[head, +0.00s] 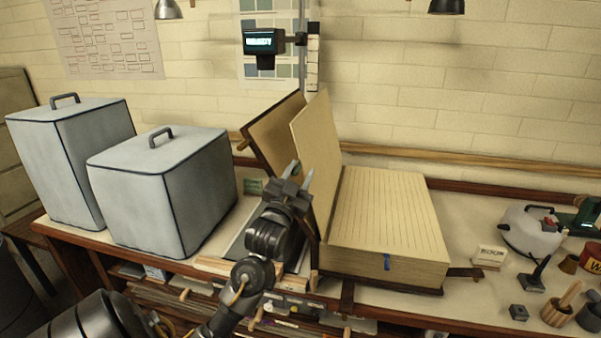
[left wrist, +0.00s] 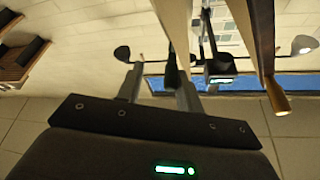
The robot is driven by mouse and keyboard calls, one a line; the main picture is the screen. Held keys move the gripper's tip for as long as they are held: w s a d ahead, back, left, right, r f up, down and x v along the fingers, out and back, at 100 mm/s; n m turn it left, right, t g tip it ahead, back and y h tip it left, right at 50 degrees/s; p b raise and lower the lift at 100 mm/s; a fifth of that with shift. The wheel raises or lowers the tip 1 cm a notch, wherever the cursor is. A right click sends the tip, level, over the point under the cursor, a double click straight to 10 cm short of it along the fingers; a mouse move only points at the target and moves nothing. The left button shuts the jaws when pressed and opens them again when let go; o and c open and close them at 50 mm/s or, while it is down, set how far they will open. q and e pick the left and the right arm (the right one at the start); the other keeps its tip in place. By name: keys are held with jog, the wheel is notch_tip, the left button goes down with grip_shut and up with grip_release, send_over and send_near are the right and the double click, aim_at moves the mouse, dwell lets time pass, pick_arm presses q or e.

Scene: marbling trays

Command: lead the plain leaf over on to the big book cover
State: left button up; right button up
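The big book lies open on the bench, with a thick block of lined pages (head: 385,215) on the right. The plain leaf (head: 318,135) stands nearly upright at the block's left side. The big book cover (head: 272,130) leans back to its left. My left gripper (head: 301,173) is at the leaf's near edge, about mid-height. In the left wrist view its fingers (left wrist: 158,88) are apart; the leaf (left wrist: 178,25) comes down close to the right finger and the cover (left wrist: 258,30) is further right. I cannot tell whether the finger touches the leaf. My right gripper is out of view.
Two grey covered boxes with handles (head: 165,185) (head: 65,150) stand left of the book. A white kettle-like device (head: 533,230), small pots and a cup of tools (head: 560,310) stand at the right. A small display (head: 262,42) is on a post behind the book.

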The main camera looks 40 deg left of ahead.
pick_arm(q)
jog(key=b+v, duration=0.3)
jog(key=v, duration=0.6)
jog(key=shift+s, duration=0.3)
jog(key=shift+f, duration=0.1)
